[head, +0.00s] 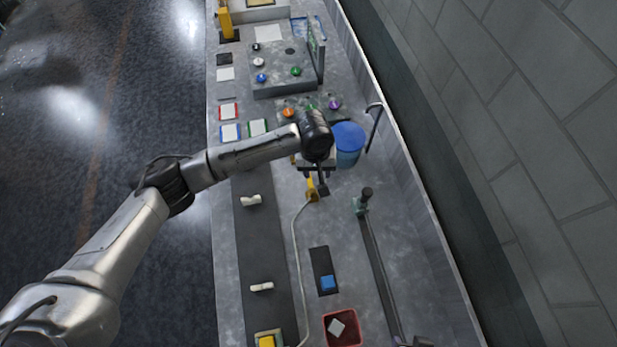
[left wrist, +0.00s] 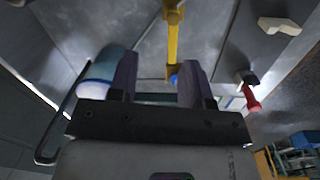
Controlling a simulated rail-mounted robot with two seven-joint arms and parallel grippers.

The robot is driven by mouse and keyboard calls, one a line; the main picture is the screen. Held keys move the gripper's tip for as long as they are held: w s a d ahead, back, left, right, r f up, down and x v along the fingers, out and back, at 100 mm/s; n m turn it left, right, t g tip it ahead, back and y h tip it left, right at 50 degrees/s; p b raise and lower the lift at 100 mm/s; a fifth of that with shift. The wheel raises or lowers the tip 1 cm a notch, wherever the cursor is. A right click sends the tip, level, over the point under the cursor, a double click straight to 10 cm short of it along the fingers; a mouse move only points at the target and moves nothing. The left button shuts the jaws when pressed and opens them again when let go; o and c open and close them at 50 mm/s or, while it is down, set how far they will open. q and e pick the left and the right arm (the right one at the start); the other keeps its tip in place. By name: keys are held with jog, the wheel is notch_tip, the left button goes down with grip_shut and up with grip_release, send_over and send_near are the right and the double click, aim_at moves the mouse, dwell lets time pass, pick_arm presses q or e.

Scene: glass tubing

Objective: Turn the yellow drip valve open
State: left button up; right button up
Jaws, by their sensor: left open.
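The yellow drip valve (head: 311,190) stands on the grey bench at the upper end of a thin pale tube, partly hidden by my gripper in the head view. My left gripper (head: 315,182) is over it, fingers pointing down. In the left wrist view, the yellow valve part (left wrist: 173,42) runs up between and beyond the open fingers of my left gripper (left wrist: 158,80), nearer the right finger. A small blue tip shows at its lower end. Nothing is held between the fingers. Whether a finger touches the valve, I cannot tell. My right gripper is out of view.
A blue-topped cylinder (head: 348,137) stands just right of my gripper, with a dark hooked rod (head: 374,127) beside it. A green-grey fitting with a long bar (head: 372,250) lies to the right.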

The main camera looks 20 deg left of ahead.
pick_arm(q)
jog(key=w+a+n+b, duration=0.2)
jog(key=w+a+n, duration=0.1)
jog(key=w+a, duration=0.15)
jog(key=shift+y, duration=0.4)
notch_tip(320, 180, down, 10)
jog(key=shift+d+r, duration=0.1)
jog(key=shift+d, duration=0.05)
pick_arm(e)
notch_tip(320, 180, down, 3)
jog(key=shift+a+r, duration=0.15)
pick_arm(q)
jog(key=shift+f, duration=1.1)
jog(key=shift+c, duration=0.3)
grip_shut()
